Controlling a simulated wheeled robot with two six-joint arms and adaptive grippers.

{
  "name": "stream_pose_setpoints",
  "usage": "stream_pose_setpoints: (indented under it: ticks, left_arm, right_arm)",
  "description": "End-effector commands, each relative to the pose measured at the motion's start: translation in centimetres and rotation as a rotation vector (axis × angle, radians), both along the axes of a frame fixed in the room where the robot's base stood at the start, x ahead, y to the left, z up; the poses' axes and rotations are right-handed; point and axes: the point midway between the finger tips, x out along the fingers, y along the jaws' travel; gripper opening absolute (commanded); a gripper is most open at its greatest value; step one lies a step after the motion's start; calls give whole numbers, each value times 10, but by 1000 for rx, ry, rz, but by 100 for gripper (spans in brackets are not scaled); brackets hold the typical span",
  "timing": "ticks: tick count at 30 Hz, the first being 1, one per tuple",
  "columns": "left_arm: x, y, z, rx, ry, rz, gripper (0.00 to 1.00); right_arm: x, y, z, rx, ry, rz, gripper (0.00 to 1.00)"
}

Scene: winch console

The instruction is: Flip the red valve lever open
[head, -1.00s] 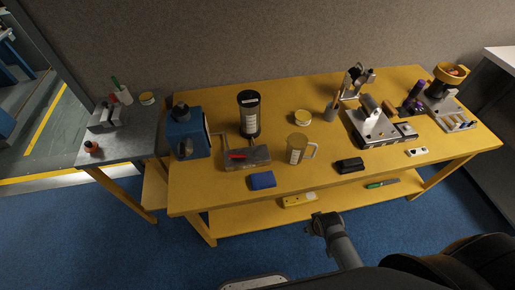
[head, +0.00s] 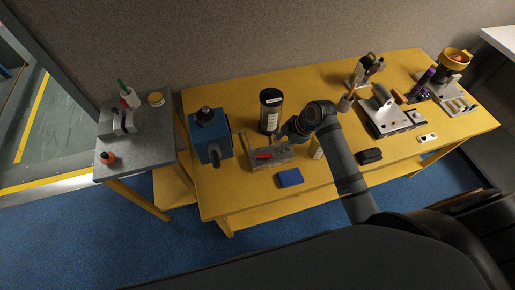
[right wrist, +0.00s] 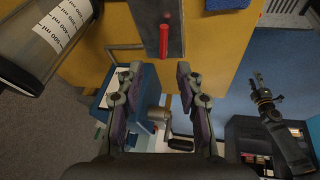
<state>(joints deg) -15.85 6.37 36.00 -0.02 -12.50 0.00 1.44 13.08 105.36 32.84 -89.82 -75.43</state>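The red valve lever (head: 263,156) lies on a grey block (head: 285,159) with a bent metal pipe at its left, on the yellow table. In the right wrist view the lever (right wrist: 163,40) is a short red bar, just beyond the fingertips. My right gripper (head: 283,136) is over the right end of the block. In the right wrist view its two fingers (right wrist: 160,72) are spread with nothing between them, and I see no contact with the lever. A dark gripper, seemingly my left one (right wrist: 262,90), shows over the blue floor; its finger opening is unclear.
A blue box with a crank (head: 210,138) stands left of the block. A black canister (head: 270,110) with a white label stands behind it. A blue pad (head: 290,178) lies in front. My right forearm partly hides the clear mug. A black case (head: 370,156) lies farther right.

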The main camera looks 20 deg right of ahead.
Motion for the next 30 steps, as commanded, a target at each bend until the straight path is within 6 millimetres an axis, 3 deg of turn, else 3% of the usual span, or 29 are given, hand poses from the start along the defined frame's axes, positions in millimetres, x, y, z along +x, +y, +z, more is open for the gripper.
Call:
stream_pose_setpoints:
  ticks: [6, 10, 15, 21, 28, 30]
  left_arm:
    - [-32, -35, 1, -43, 43, 15, 46]
    - [-49, -41, 3, -50, 69, 17, 46]
    - [-36, -21, 7, -26, 52, 10, 46]
    - [-9, -12, 11, -15, 10, 4, 46]
    - [-21, -28, 8, -34, 28, 11, 46]
    - [-25, -31, 8, -38, 33, 12, 46]
  right_arm:
    - [5, 11, -25, 4, 6, -2, 36]
    - [13, 20, -52, 2, 5, -4, 36]
    - [20, 30, -80, 0, 4, -4, 36]
    - [24, 34, -95, -2, 2, -3, 36]
    - [24, 34, -96, -2, 2, -3, 36]
    - [24, 34, -96, -2, 2, -4, 28]
